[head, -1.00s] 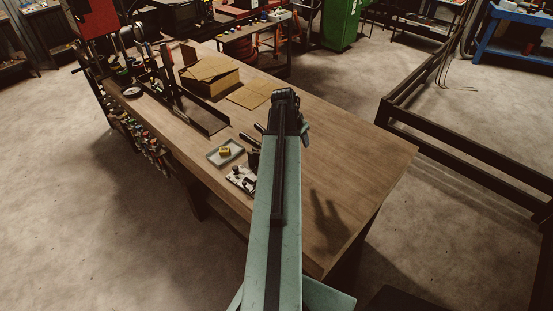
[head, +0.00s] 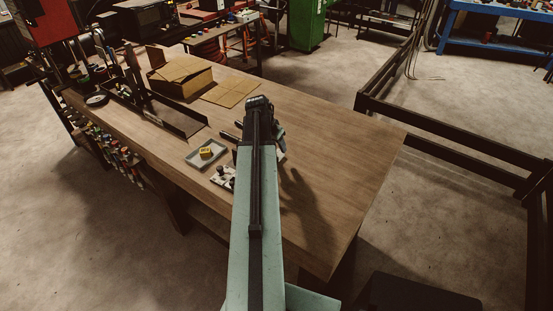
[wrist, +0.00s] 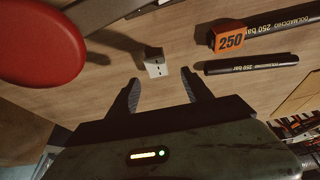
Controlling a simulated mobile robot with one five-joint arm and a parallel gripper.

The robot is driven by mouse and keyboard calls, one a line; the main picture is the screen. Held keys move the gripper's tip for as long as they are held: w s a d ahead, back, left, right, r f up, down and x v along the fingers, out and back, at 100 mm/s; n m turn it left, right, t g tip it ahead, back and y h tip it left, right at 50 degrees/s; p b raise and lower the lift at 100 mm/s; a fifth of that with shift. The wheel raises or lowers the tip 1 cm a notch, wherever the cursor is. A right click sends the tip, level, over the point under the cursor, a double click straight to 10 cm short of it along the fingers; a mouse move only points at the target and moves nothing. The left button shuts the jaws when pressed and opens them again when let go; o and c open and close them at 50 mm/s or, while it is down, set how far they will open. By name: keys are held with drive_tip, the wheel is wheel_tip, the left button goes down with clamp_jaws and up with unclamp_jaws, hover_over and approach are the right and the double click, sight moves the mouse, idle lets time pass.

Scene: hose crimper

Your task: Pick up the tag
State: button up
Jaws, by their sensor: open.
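An orange tag-like block (wrist: 230,38) printed "250", with dark sides, shows at the upper right of the wrist view, against a black hose piece (wrist: 285,24). I cannot tell whether it is fixed to the hose. I cannot make it out in the head view. My gripper (wrist: 160,80) is open and empty, with its two dark fingers spread over the wooden table. A small pale block with dark dots (wrist: 155,66) lies just beyond the fingertips, about midway between them. The orange block is beyond and right of the right finger.
Another black hose piece (wrist: 252,64) lies below the orange block. A red round thing (wrist: 38,38) is at the left. On the table (head: 340,150), a grey tray (head: 190,160) holds a yellow block (head: 206,153), and a box (head: 180,76) stands farther back. The table's right side is clear.

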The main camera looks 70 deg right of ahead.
sight(279, 152)
drive_tip(key=b+x, duration=0.5)
drive_tip(key=shift+s+f, duration=0.15)
drive_tip(key=shift+s, duration=0.1)
drive_tip(key=shift+r, duration=0.2)
clamp_jaws()
drive_tip(key=shift+r+p, duration=0.1)
drive_tip(key=shift+p, duration=0.2)
